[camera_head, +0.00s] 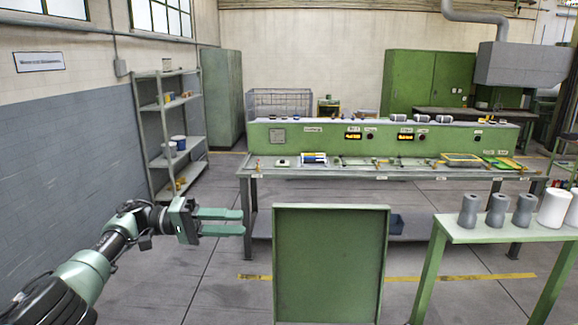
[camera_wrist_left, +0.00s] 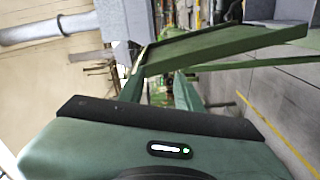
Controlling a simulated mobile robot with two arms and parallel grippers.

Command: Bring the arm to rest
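My left arm comes in from the lower left in the head view. Its gripper (camera_head: 242,222) has two pale green fingers pointing right, parallel with a gap between them. It is open and nothing shows between the fingers. It hangs in the air, left of a dark green panel (camera_head: 330,262) and in front of the long green workbench. My right arm and gripper are not in view.
The workbench (camera_head: 345,177) holds a control console (camera_head: 290,136). A green table (camera_head: 500,232) with grey cylinders (camera_head: 495,212) stands at right. A metal shelf (camera_head: 150,109) stands by the left wall. Bare floor (camera_head: 215,275) lies between arm and panel.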

